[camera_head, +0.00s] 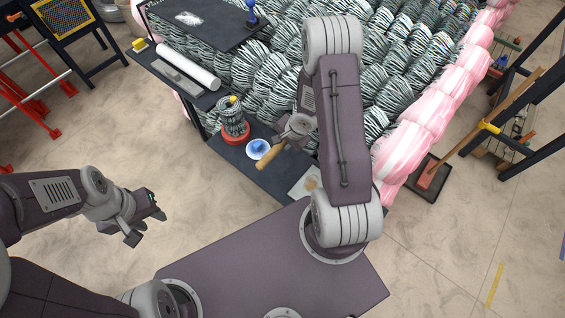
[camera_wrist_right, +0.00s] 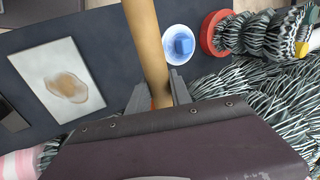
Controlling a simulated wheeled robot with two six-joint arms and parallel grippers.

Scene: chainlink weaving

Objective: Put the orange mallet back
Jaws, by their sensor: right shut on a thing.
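The mallet's wooden handle (camera_head: 270,158) sticks out to the lower left of my right gripper (camera_head: 287,141) in the head view. In the right wrist view the handle (camera_wrist_right: 147,45) runs up between the fingers of my right gripper (camera_wrist_right: 158,97), which is shut on it. A sliver of orange shows at the fingers; the rest of the mallet head is hidden behind my gripper. The handle is over the dark shelf (camera_head: 240,168). My left gripper (camera_head: 146,222) is far to the left over the floor, empty, with its fingers apart.
A white bowl with a blue thing (camera_head: 258,149) and a red-based spool (camera_head: 235,122) stand on the shelf near the handle. A pale panel with a brown patch (camera_wrist_right: 64,80) lies on the other side. Woven wire rolls (camera_head: 270,65) rise behind. A white roll (camera_head: 188,68) lies further left.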

